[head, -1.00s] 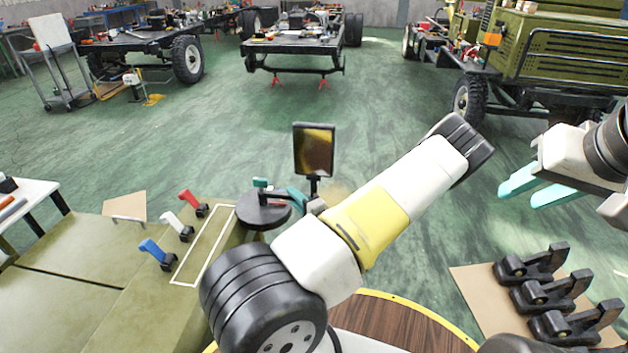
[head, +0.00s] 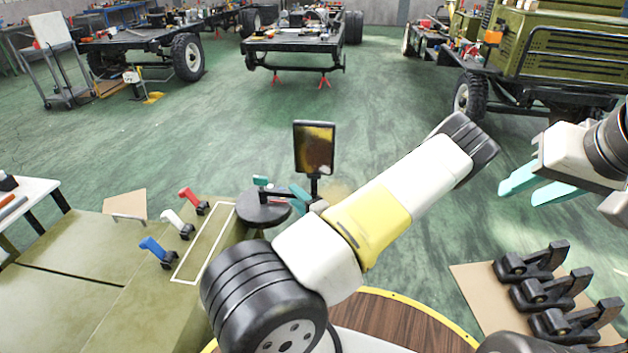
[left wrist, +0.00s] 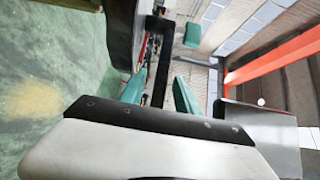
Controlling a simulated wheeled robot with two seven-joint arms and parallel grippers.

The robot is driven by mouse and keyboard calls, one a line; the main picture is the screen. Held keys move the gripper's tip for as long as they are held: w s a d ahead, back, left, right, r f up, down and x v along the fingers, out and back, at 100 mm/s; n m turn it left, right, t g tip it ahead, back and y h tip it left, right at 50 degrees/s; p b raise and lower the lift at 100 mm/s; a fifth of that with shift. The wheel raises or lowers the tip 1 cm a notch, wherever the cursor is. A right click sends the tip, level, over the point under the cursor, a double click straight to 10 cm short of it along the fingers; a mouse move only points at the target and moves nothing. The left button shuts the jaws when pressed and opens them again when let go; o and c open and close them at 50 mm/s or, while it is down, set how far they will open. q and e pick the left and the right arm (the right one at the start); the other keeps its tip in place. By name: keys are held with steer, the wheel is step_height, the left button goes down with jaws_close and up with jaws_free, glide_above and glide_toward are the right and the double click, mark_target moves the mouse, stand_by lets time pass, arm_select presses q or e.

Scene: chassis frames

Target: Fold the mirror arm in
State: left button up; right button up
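The mirror (head: 314,147) is a dark-framed rectangle standing upright on a short black stem, beyond my left forearm. Near its foot is a round black disc (head: 262,209) with a small teal piece (head: 262,181) above it. My left gripper (head: 300,198) is at the disc's right side, partly hidden by my own arm. In the left wrist view its teal fingers (left wrist: 160,92) are apart, with a black bar (left wrist: 165,60) between them and gaps beside it. Whether a finger touches the bar I cannot tell. My right gripper (head: 538,187) is open and empty at the right.
Red (head: 192,197), white (head: 177,224) and blue (head: 157,250) levers stand on the olive panel (head: 80,275) at the left. Several black clamp-like parts (head: 540,290) sit on a board at the right. The green floor behind the mirror is clear.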

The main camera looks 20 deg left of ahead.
arm_select(q)
steer(key=v, duration=0.6)
steer(key=shift+d, duration=0.15)
steer(key=shift+s, duration=0.1)
